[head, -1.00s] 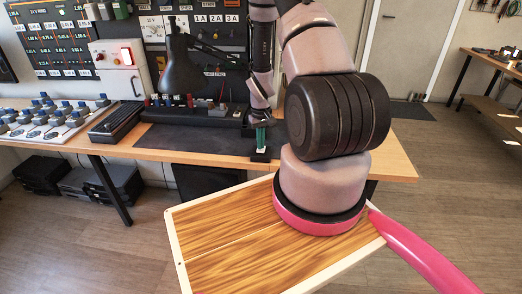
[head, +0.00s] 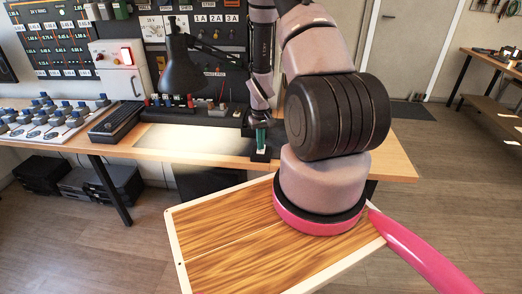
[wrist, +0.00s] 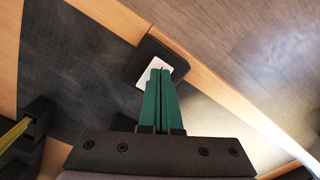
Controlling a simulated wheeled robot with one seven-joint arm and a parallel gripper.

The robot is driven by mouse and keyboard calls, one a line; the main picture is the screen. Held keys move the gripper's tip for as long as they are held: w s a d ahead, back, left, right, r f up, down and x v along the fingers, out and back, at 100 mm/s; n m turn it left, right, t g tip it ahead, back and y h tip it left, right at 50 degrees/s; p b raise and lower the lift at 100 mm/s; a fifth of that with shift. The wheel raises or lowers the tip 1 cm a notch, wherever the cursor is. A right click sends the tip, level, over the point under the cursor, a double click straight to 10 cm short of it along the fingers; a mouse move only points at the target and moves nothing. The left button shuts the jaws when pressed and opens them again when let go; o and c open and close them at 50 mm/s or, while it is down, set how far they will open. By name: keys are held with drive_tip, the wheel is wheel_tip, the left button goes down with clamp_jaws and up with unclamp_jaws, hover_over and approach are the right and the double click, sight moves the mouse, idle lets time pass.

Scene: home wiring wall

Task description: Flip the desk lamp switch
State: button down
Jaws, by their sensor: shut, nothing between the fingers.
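The black desk lamp (head: 182,72) stands at the back of the desk with its shade tilted down, and a bright patch of light lies on the mat below it. The lamp switch, a small black box (head: 260,156) near the desk's front edge, is partly covered by my gripper (head: 262,146). In the wrist view the switch box (wrist: 137,66) shows a white top plate. My gripper's green fingers (wrist: 160,73) are shut with nothing between them, and their tips are over the white plate. The rocker is hidden, and I cannot tell whether the tips touch it.
The dark mat (wrist: 85,55) covers the desk around the switch. A row of small coloured parts (head: 170,100) lies behind it. A grey panel with blue knobs (head: 50,120) is at the left.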

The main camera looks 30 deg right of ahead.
wheel_tip(320, 180, up, 6)
drive_tip(key=shift+r, duration=0.15)
idle(0.5)
idle(0.4)
drive_tip(key=s+a+r+m+t, duration=0.1)
drive_tip(key=a+r+t, duration=0.15)
drive_tip(key=r, duration=1.15)
drive_tip(key=s+a+r+m+t, duration=0.1)
drive_tip(key=a+r, duration=0.3)
drive_tip(key=r, duration=0.9)
drive_tip(key=s+a+r+t+y, duration=0.1)
drive_tip(key=s+a+r+t, duration=0.1)
drive_tip(key=s+r, duration=0.6)
drive_tip(key=s+a+r+m+t+y, duration=0.1)
drive_tip(key=s+a+r, duration=0.3)
drive_tip(key=s+r, duration=0.4)
drive_tip(key=shift+s+a+r+t, duration=0.25)
drive_tip(key=shift+s+a+t, duration=0.15)
drive_tip(key=shift+s, duration=0.45)
